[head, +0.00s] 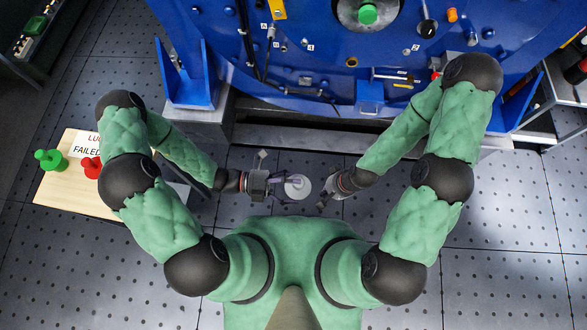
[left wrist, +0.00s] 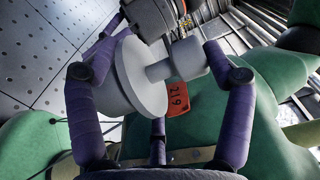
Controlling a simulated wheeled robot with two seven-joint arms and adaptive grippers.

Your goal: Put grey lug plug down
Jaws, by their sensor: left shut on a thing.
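The grey lug plug (head: 297,187), a pale wide disc with a short stem and knob, is held in front of my chest. In the left wrist view the plug (left wrist: 140,78) sits between purple-wrapped fingers. My left gripper (head: 283,188) is shut on it, clear of any surface that I can make out.
A pale wooden board (head: 62,195) at the left bears a green plug (head: 50,160), a red plug (head: 91,167) and a partly hidden sign (head: 86,145) with "FAILED". A blue machine (head: 300,60) stands ahead. Dark perforated floor (head: 520,215) is open at the right.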

